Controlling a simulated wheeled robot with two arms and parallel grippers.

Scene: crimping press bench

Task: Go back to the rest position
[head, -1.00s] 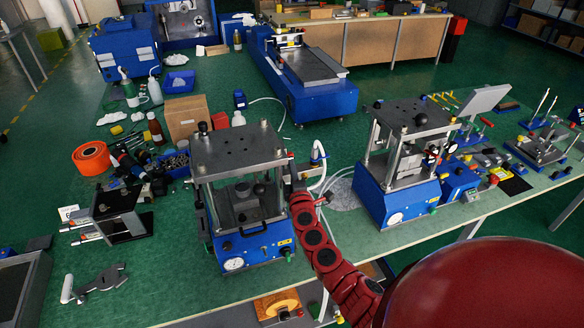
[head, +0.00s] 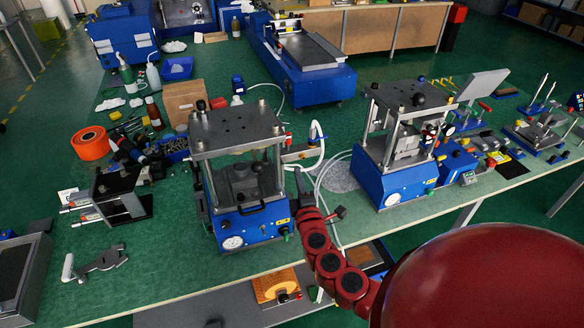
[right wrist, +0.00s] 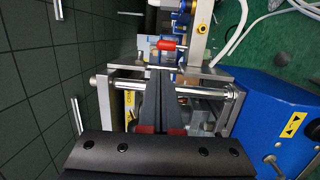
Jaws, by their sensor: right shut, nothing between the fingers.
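My right gripper (head: 300,187) is at the end of my red arm, close to the right side of the front blue press (head: 262,222). In the right wrist view its two dark fingers (right wrist: 164,78) are together with nothing between them. The blue press side with a yellow label shows to their right. A steel bar and plates lie behind the fingers; I cannot tell the gap to them. My left gripper is not in view.
A second blue press (head: 400,188) stands to the right. A white hose (head: 317,150) and a valve with a red handle (right wrist: 170,44) are near the right gripper. A grey wrench-like tool (head: 98,262) lies at front left.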

